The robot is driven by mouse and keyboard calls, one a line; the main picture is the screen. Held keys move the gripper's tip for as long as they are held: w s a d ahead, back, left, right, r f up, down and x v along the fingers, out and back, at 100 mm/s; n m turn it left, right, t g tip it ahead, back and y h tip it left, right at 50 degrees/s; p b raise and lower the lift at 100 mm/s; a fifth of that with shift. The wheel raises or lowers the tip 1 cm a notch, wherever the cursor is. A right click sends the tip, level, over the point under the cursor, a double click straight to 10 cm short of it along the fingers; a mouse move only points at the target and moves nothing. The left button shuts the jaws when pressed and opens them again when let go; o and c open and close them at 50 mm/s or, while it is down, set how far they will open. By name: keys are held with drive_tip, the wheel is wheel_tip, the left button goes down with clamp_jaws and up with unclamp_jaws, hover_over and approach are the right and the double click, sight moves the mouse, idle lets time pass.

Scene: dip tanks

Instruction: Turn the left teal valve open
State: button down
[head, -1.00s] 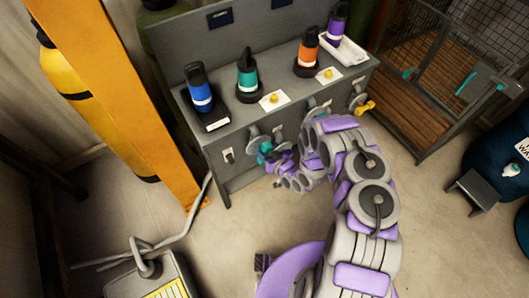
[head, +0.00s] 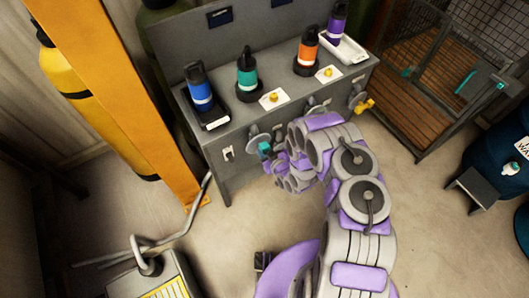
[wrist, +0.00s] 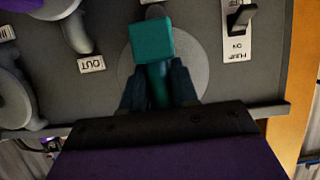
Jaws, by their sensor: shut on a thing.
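The left teal valve (head: 264,148) is on the front panel of the grey bench, at its left side, on a round grey plate (wrist: 190,55). In the wrist view its teal handle (wrist: 153,42) fills the middle, with a square end and a narrower stem. My gripper (wrist: 157,88) is shut on this stem, one dark finger on each side. In the head view my gripper (head: 273,163) is at the valve, and its fingers are mostly hidden by my wrist.
A pump switch (wrist: 240,18) sits beside the valve, and an OUT label (wrist: 91,64) is on the other side. A yellow valve (head: 363,106) is at the panel's right end. Bottles stand on the bench top (head: 228,124). An orange post (head: 125,110) rises at left.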

drive_tip(key=c, duration=1)
unclamp_jaws()
drive_tip(key=shift+o, duration=0.2)
drive_tip(key=p+v, duration=0.2)
drive_tip(key=v, duration=1.5)
drive_tip(key=shift+d, duration=0.1)
